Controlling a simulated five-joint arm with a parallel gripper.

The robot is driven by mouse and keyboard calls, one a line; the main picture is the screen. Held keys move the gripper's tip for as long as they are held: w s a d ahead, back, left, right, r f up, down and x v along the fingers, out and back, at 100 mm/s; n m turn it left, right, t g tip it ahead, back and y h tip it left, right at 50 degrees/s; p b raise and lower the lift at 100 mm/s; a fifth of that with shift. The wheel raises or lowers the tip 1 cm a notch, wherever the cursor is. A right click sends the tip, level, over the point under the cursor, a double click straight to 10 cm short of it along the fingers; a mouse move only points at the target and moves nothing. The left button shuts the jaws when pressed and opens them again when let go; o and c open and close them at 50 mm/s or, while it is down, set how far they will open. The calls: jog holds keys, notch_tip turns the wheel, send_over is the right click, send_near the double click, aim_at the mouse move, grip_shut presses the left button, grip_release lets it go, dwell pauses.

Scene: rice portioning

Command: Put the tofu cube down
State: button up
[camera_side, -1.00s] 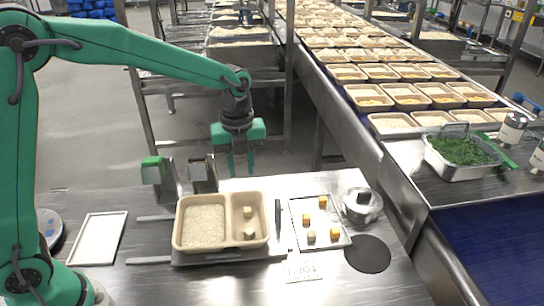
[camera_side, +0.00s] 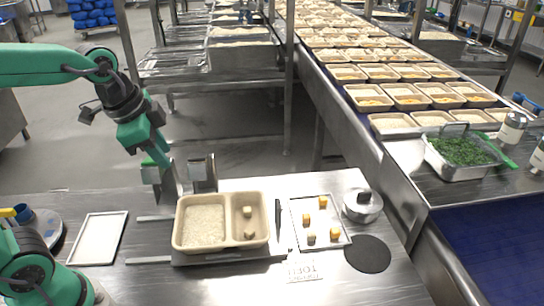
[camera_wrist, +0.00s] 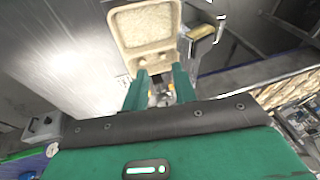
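Two pale tofu cubes, one (camera_side: 247,211) behind the other (camera_side: 249,234), lie in the narrow right compartment of the tan meal tray (camera_side: 229,225). Several cubes, some pale and some orange, lie on a white-rimmed board (camera_side: 343,240) to the right. My gripper (camera_side: 162,150) is tilted, behind and left of the meal tray, near a green-topped post, and clear of the cubes. In the wrist view its green fingers (camera_wrist: 161,70) stand apart, with no cube visibly clamped. Small orange shapes show between them, too blurred to name. The meal tray (camera_wrist: 176,35) is beyond the tips.
An empty white-rimmed board (camera_side: 98,238) lies left. A lidded metal pot (camera_side: 362,208) and a black disc (camera_side: 368,254) are at right. A conveyor of filled trays runs beyond.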

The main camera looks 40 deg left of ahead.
jog(key=s+a+n+t, duration=0.1)
jog(key=s+n, duration=0.5)
jog(key=n, duration=0.2)
jog(key=shift+s+a+f+t, duration=0.2)
jog(key=shift+a+f+t, duration=0.1)
